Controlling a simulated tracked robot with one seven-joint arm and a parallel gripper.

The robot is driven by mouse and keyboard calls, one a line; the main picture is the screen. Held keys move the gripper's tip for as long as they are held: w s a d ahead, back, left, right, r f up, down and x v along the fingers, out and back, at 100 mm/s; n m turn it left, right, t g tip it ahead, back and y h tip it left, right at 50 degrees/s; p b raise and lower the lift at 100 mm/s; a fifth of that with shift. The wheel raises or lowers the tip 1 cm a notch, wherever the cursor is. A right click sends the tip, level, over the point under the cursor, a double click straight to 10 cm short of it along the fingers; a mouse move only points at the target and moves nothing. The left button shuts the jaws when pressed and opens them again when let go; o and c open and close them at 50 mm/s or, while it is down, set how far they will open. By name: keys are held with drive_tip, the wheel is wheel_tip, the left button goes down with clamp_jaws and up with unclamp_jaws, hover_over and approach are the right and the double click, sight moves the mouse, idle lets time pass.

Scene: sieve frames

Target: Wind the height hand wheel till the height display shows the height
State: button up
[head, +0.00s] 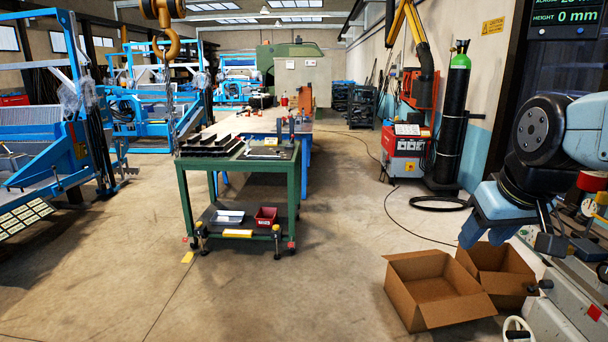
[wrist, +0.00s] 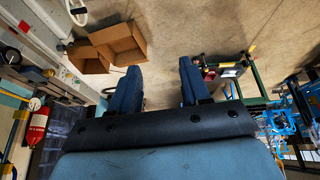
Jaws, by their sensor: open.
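The display (head: 565,12) hangs at the top right of the head view and reads HEIGHT 0 mm; its upper line, ACROSS, is cut off by the frame edge. A white hand wheel (head: 517,328) shows in part at the bottom right, low on the grey machine. In the wrist view a white wheel (wrist: 58,22) shows at the top left; I cannot read a label saying which wheel it is. My gripper (head: 487,236) is open and empty in the air, to the left of the machine and apart from the wheel. Its two blue fingers stand apart in the wrist view (wrist: 160,72).
Two open cardboard boxes (head: 430,275) stand on the floor below my gripper, beside the grey machine (head: 570,290). A green trolley (head: 240,175) stands left of centre. A gas cylinder (head: 456,110) and red welder (head: 403,150) stand by the wall. Floor between trolley and boxes is clear.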

drive_tip(key=a, duration=0.6)
drive_tip(key=shift+s+a+r, duration=0.15)
drive_tip(key=shift+s+r, duration=0.05)
drive_tip(key=shift+s, duration=0.15)
drive_tip(key=shift+o, duration=0.5)
drive_tip(key=shift+s+m, duration=0.1)
drive_tip(key=shift+m, duration=0.2)
drive_tip(key=shift+d, duration=0.2)
drive_tip(key=w+d+f, duration=0.2)
drive_tip(key=d, duration=0.5)
drive_tip(key=w+d+f+n+g+h, duration=0.3)
drive_tip(key=w+d+f+g+h, duration=0.3)
drive_tip(key=w+f, duration=0.7)
drive_tip(key=n+h, duration=1.2)
approach(507, 334)
drive_tip(key=shift+g, duration=0.4)
drive_tip(key=d, duration=1.1)
drive_tip(key=shift+s+d, duration=0.25)
drive_tip(key=shift+d, duration=0.05)
